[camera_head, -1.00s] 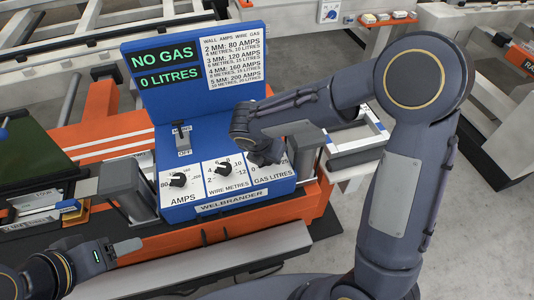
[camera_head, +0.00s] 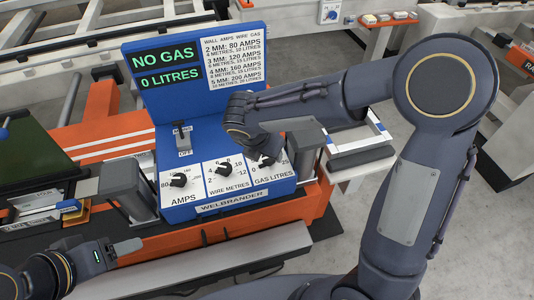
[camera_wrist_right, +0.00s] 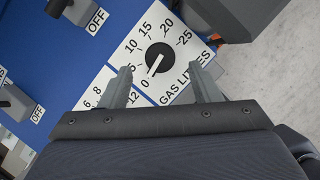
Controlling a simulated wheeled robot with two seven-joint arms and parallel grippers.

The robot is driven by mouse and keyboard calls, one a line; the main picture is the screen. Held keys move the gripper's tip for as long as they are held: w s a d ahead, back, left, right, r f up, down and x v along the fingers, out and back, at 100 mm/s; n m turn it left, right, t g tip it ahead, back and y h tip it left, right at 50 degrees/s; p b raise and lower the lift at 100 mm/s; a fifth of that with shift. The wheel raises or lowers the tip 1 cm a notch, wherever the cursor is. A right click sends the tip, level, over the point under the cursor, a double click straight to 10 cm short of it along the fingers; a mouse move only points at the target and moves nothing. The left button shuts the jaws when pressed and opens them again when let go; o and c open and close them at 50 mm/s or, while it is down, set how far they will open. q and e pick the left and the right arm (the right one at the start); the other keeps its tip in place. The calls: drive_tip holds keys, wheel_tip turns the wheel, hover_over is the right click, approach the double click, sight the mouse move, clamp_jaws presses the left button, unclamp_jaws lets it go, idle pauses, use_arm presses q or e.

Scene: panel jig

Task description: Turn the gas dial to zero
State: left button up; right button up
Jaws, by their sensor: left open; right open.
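The gas dial (camera_wrist_right: 158,58) is a round black knob with a white pointer on the white "GAS LITRES" plate in the right wrist view. Its pointer aims down-left, close to the 0 mark. My right gripper (camera_wrist_right: 161,72) is open, with one finger on each side of the dial; I cannot tell whether either touches it. In the head view my right wrist covers much of the gas plate (camera_head: 284,172). The green display (camera_head: 165,67) reads "NO GAS" and "0 LITRES". My left gripper (camera_head: 124,247) is open at lower left, away from the panel.
The blue panel also bears an amps dial (camera_head: 180,180), a wire dial (camera_head: 223,166) and a switch marked OFF (camera_head: 181,135). Grey blocks stand at the panel's left (camera_head: 125,187) and right (camera_head: 305,150). Orange beams (camera_head: 100,115) lie around it.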

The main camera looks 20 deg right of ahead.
drive_tip(key=v, duration=0.4)
idle(0.4)
drive_tip(key=s+d+r+m+y, duration=0.3)
drive_tip(key=s+d+m, duration=0.65)
drive_tip(key=m, duration=0.35)
drive_tip(key=s+m+t+y, duration=0.2)
drive_tip(key=s+m, duration=0.8)
drive_tip(key=m, duration=0.6)
drive_tip(key=shift+s+r+y, duration=0.2)
drive_tip(key=shift+y, duration=0.7)
use_arm(q)
drive_tip(key=shift+c, duration=0.3)
